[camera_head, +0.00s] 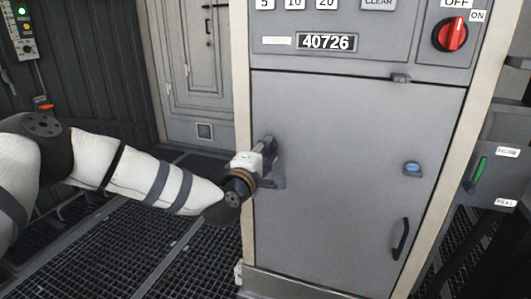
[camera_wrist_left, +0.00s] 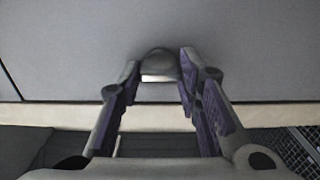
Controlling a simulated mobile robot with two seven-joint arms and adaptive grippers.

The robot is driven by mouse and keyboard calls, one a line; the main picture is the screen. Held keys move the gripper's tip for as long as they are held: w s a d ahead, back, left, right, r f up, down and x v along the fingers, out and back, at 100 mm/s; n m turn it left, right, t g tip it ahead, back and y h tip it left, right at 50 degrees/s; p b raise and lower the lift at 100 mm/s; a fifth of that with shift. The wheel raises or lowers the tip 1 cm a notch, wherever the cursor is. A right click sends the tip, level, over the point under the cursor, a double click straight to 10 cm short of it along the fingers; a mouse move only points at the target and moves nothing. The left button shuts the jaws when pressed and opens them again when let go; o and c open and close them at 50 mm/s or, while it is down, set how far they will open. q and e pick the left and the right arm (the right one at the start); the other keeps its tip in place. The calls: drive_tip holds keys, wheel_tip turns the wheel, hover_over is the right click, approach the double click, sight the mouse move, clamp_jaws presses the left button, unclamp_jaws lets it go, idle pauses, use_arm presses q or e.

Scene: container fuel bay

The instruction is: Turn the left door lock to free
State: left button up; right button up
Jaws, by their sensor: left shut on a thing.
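The grey cabinet door (camera_head: 345,185) is closed in the head view. My left gripper (camera_head: 270,165) reaches to the door's left edge and its fingers are against the door face there. In the left wrist view, a small rounded grey knob, the left door lock (camera_wrist_left: 158,65), sits between the fingertips of my left gripper (camera_wrist_left: 160,70). The gripper is shut on this lock. In the head view the lock is hidden behind the gripper, and its turned position cannot be told. My right gripper is not in view.
A blue lock (camera_head: 413,169) and a black door handle (camera_head: 401,239) are on the door's right side. Above is a panel with a red switch (camera_head: 450,34) and a counter (camera_head: 327,42). A green lever (camera_head: 479,168) is at the far right. Grating floor lies at the left.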

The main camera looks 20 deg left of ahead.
use_arm(q)
drive_tip(key=shift+d+f, duration=0.1)
idle(0.3)
drive_tip(key=o, duration=1.1)
drive_tip(key=shift+o, duration=0.2)
drive_tip(key=s, duration=1.2)
drive_tip(key=shift+a, duration=0.2)
